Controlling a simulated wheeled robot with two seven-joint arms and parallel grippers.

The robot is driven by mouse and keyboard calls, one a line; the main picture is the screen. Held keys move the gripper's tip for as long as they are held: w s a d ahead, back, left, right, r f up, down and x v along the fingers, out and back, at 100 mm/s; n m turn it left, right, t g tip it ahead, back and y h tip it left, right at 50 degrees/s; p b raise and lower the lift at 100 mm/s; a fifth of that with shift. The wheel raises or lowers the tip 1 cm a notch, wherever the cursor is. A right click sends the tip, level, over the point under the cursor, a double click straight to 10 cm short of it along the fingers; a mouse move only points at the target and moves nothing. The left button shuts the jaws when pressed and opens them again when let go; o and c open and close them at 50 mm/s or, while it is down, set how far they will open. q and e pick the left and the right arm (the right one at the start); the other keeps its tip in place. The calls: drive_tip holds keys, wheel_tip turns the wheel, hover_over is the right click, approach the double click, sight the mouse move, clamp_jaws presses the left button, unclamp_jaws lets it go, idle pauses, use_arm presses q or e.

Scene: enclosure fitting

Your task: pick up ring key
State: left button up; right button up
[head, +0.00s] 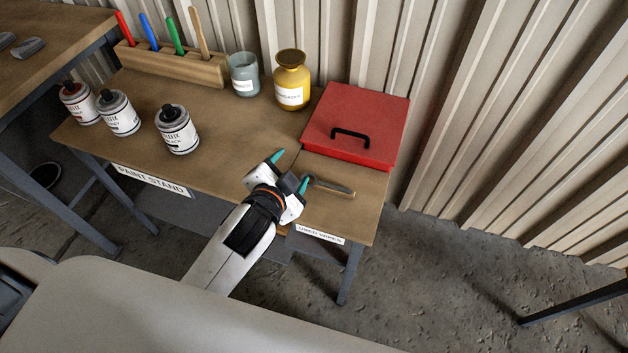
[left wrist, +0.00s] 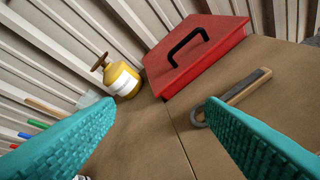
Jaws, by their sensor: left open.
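The ring key (head: 333,187) lies flat on the right part of the wooden paint stand, in front of the red box. It has a dark ring at its left end and a pale wooden-looking handle. In the left wrist view the ring key (left wrist: 241,90) lies at the right, its ring partly hidden behind the right finger. My left gripper (head: 290,171) is open and empty, over the stand just left of the ring. In the left wrist view its teal fingers (left wrist: 150,125) are spread wide, with bare tabletop between them. My right gripper is not in view.
A red box (head: 365,116) with a black handle stands behind the key. A yellow jar (head: 291,82), a grey cup (head: 244,75) and a wooden pen rack (head: 175,65) line the back. The tabletop (head: 220,115) between is clear.

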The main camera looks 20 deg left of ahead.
use_arm(q)
drive_tip(key=w+d+r+m+t+h, duration=0.3)
drive_tip(key=d+r+m+h, duration=0.3)
drive_tip(key=r+m, duration=0.25)
drive_tip(key=w+d+r+m+t+h, duration=0.2)
drive_tip(key=d+r+m+t+h, duration=0.1)
drive_tip(key=d+r+m+h, duration=0.45)
drive_tip(key=s+d+r+m+g+h, duration=0.1)
drive_tip(key=s+d+m+g+h, duration=0.3)
drive_tip(key=m+g, duration=0.6)
drive_tip(key=s+d+r+m+g+h, duration=0.1)
drive_tip(key=s+d+m+g+h, duration=0.15)
drive_tip(key=d+m+g, duration=0.75)
drive_tip(key=m+y, duration=1.7)
drive_tip(key=y, duration=0.3)
hover_over(310, 180)
drive_tip(key=shift+t, duration=0.4)
drive_tip(key=f, duration=1.4)
drive_tip(key=f+p, duration=0.1)
drive_tip(key=f, duration=0.6)
drive_tip(key=shift+s, duration=0.35)
drive_tip(key=f, duration=0.3)
drive_tip(key=f+p, duration=0.1)
drive_tip(key=f, duration=0.1)
drive_tip(key=shift+w+f, duration=0.35)
